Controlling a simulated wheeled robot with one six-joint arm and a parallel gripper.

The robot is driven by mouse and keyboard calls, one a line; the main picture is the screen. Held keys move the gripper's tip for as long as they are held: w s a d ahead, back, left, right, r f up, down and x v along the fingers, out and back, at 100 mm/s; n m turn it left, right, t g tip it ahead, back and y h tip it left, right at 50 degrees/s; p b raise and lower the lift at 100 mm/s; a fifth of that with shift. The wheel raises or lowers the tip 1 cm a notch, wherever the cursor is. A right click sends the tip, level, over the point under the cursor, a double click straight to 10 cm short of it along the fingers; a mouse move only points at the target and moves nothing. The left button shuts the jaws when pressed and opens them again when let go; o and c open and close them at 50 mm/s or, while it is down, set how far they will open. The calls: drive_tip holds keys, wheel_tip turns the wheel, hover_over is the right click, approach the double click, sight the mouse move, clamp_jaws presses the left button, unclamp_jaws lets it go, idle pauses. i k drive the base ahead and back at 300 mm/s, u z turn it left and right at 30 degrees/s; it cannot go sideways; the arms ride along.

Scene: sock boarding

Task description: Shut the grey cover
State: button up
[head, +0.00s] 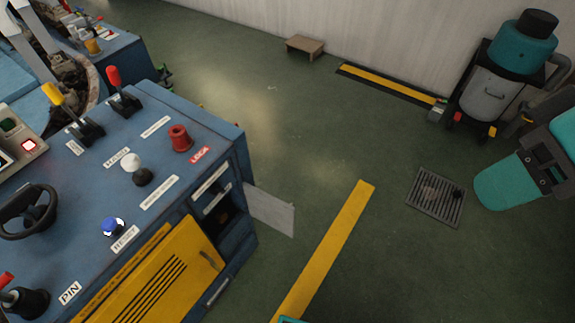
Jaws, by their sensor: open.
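The grey cover (269,210) is a thin, flat light-grey panel. It stands open, sticking out to the right from the side of the blue machine cabinet (240,185). Next to it is an open recess (222,212) in the cabinet, dark inside, with pale labels on its front. The cover's hinge line is mostly hidden at the cabinet's corner.
A yellow louvred door (150,285) is on the cabinet's front. Levers, a red knob (180,138) and buttons stand on its top. Right of the cover is open green floor with a yellow stripe (325,250) and a drain grate (437,197). A teal-topped vacuum (520,45) stands far right.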

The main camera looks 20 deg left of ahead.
sight(272, 211)
drive_tip(key=i, duration=3)
drive_tip(key=u, duration=5.4)
drive_tip(key=k, duration=0.5)
drive_tip(key=z, duration=1.15)
